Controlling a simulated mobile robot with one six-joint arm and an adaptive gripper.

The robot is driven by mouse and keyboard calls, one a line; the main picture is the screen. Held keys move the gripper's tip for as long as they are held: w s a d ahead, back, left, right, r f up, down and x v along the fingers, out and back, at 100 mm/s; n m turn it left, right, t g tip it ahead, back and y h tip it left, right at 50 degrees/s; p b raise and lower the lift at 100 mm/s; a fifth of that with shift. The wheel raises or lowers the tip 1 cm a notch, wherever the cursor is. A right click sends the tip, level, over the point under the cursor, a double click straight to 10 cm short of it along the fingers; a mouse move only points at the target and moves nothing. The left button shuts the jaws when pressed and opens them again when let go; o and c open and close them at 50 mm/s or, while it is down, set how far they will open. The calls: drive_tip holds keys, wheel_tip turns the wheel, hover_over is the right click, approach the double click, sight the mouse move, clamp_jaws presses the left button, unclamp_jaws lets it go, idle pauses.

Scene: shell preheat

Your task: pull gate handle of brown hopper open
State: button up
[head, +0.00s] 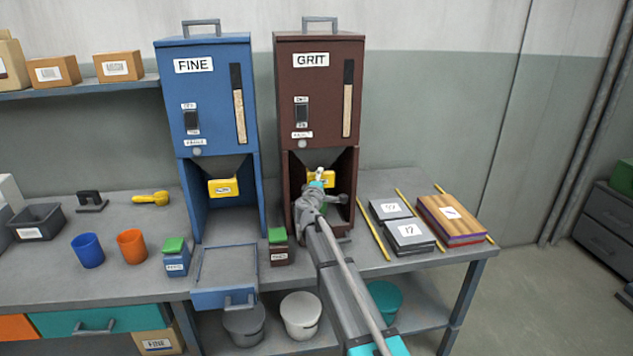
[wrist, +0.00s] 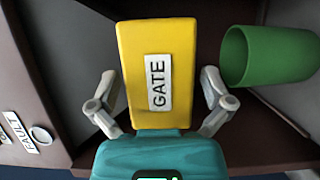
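The brown hopper (head: 318,100), marked GRIT, stands on the bench right of the blue one. Its yellow gate handle (head: 313,177) shows under the chute, partly hidden by my arm. In the wrist view the yellow handle (wrist: 157,45), labelled GATE, fills the middle. My gripper (wrist: 158,82) is open, with one finger on each side of the handle and a small gap seeming to show at each side. In the head view my gripper (head: 320,182) is at the hopper's opening.
A green cup (wrist: 262,57) stands in the hopper's bay, close to my right finger in the wrist view. The blue FINE hopper (head: 212,100) is to the left. A small brown jar (head: 279,250), grey blocks (head: 408,234) and a wooden stack (head: 452,219) flank my arm.

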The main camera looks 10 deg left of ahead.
sight(326, 181)
drive_tip(key=c, duration=1.1)
drive_tip(key=shift+s+d, duration=0.25)
drive_tip(key=shift+s, duration=0.55)
drive_tip(key=shift+s+d, duration=0.2)
drive_tip(key=shift+s, duration=0.6)
drive_tip(key=shift+s+d, duration=0.25)
drive_tip(key=shift+s, duration=0.55)
drive_tip(key=shift+c, duration=0.2)
drive_tip(key=o, duration=1.2)
drive_tip(key=shift+s, duration=0.1)
drive_tip(key=shift+c, duration=0.2)
drive_tip(key=s+a, duration=0.1)
drive_tip(key=s, duration=1)
drive_tip(key=shift+s+a, duration=0.15)
drive_tip(key=shift+s, duration=0.25)
